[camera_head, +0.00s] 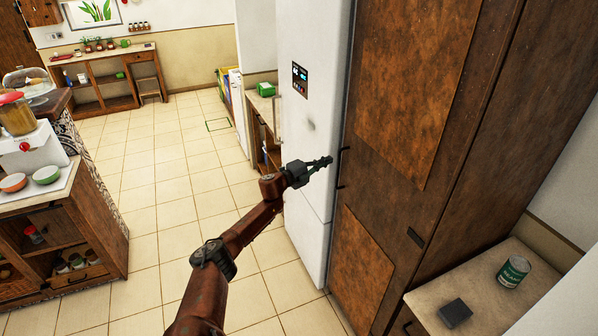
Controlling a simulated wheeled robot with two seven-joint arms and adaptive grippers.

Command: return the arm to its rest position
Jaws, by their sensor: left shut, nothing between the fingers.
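My left arm (243,232), reddish brown with dark joints, reaches up from the bottom of the head view. My left gripper (322,164) is shut and empty. In the picture it lies in front of the edge between the white fridge (312,120) and the tall brown wooden cabinet (405,90). I cannot tell whether it touches either one. My right gripper is not in view.
A low counter at the right holds a can (513,271) and a dark box (455,312). A wooden island (95,235) with bowls stands at the left. The tiled floor (165,190) between is clear. A wooden table (105,56) stands at the back.

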